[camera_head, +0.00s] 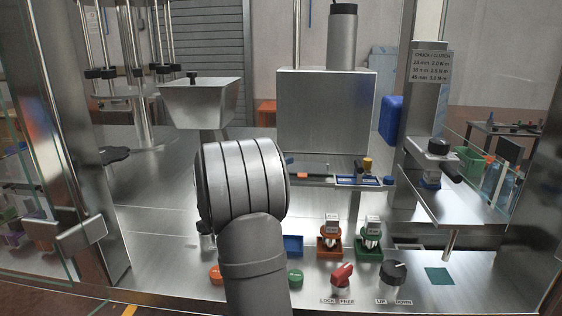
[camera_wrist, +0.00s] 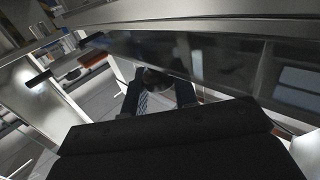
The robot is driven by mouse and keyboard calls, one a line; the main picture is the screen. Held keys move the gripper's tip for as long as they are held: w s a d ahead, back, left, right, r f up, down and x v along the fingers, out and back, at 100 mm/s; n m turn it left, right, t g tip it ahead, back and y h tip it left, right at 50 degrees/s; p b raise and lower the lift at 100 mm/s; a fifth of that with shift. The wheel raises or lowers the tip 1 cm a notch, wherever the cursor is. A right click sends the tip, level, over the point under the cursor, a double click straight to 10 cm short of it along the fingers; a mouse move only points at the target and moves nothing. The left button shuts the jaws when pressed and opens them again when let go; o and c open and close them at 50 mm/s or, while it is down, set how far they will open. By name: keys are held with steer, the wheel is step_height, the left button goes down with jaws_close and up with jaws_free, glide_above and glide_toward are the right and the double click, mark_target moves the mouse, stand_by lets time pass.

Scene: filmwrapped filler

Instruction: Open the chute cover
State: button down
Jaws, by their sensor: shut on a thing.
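In the wrist view, my gripper (camera_wrist: 158,90) has its two dark fingers on either side of a small dark rounded knob (camera_wrist: 155,77), shut on it. The knob is beside a glossy dark metal panel (camera_wrist: 215,60); I cannot tell for certain that this panel is the chute cover. In the head view, my own arm hides the gripper and what it holds. A steel hopper (camera_head: 200,104) with a black knob on top stands behind the arm at left, and a steel box (camera_head: 325,108) stands at right.
Front controls include an orange button (camera_head: 215,274), a green button (camera_head: 295,278), a red lever (camera_head: 342,274) and a black dial (camera_head: 394,273). Red (camera_head: 329,243) and green (camera_head: 368,247) holders stand behind them. Steel posts and glass panels flank both sides.

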steer(key=shift+w+r+n+g+y, duration=0.35)
steer(key=shift+w+r+n+g, duration=0.1)
steer(key=shift+r+n+g, duration=0.15)
steer(key=shift+w+r+n+g+y, duration=0.4)
steer(key=shift+r+n+g, duration=0.1)
steer(key=shift+r, duration=0.1)
steer(key=shift+w+r+n+g+y, duration=0.35)
steer(key=shift+w+r+n+g, duration=0.2)
steer(key=shift+w+n+g, duration=0.2)
steer(key=shift+w+r+n+g+y, duration=0.35)
steer(key=shift+w+n+g, duration=0.3)
steer(key=shift+w+g, duration=0.3)
steer(key=shift+s, duration=0.1)
steer(key=c, duration=1.2)
jaws_free()
steer(key=v, duration=0.7)
steer(key=shift+s+a+r, duration=0.1)
steer(key=shift+a+r, duration=0.1)
steer(key=shift+a, duration=0.05)
